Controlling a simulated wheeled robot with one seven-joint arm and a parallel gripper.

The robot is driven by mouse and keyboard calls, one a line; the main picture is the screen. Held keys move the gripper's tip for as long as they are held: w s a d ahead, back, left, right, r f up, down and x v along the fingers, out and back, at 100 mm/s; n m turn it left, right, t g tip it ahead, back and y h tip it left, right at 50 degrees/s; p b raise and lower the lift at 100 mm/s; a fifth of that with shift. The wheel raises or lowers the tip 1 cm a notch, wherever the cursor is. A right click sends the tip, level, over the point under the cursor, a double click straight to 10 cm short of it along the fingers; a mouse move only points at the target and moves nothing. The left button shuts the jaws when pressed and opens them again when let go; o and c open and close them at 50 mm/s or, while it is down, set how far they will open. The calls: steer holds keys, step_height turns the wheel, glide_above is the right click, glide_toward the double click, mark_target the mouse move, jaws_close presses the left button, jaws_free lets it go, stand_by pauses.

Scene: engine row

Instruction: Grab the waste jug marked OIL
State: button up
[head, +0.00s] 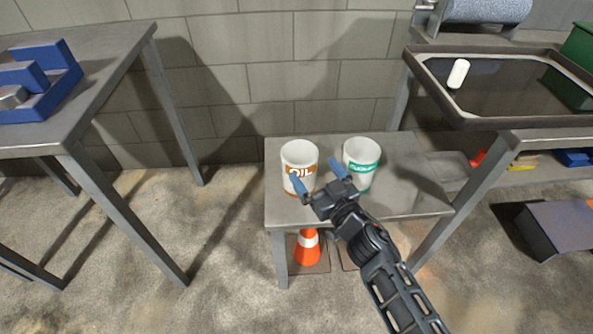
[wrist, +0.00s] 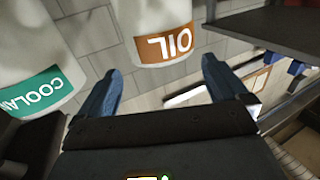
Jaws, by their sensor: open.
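The waste jug marked OIL (head: 299,154), white with an orange-brown label, stands upright on a small grey table (head: 408,203). The wrist view shows its labelled lower part (wrist: 160,22) ahead of the fingers, roughly in line with the space between them. My gripper (head: 315,174) is open and empty, its blue fingers spread near the front of the jug. In the wrist view my gripper (wrist: 162,70) shows a clear gap between the fingertips and no contact with the jug. One fingertip covers a bit of the label in the head view.
A white jug with a green COOLANT label (head: 362,152) stands close to the right of the OIL jug; it also shows in the wrist view (wrist: 35,60). An orange cone (head: 307,248) is under the table. A raised tray (head: 440,95) stands at right, a workbench (head: 105,60) at left.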

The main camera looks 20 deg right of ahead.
mark_target(308, 165)
steer(key=w, duration=0.2)
steer(key=w+b, duration=0.1)
steer(key=w, duration=0.1)
steer(key=w+b, duration=0.1)
steer(key=w, duration=0.1)
steer(key=shift+a+f, duration=0.35)
steer(key=shift+f, duration=0.05)
steer(key=c, duration=1)
steer(key=shift+c, duration=0.5)
steer(key=shift+r, duration=0.15)
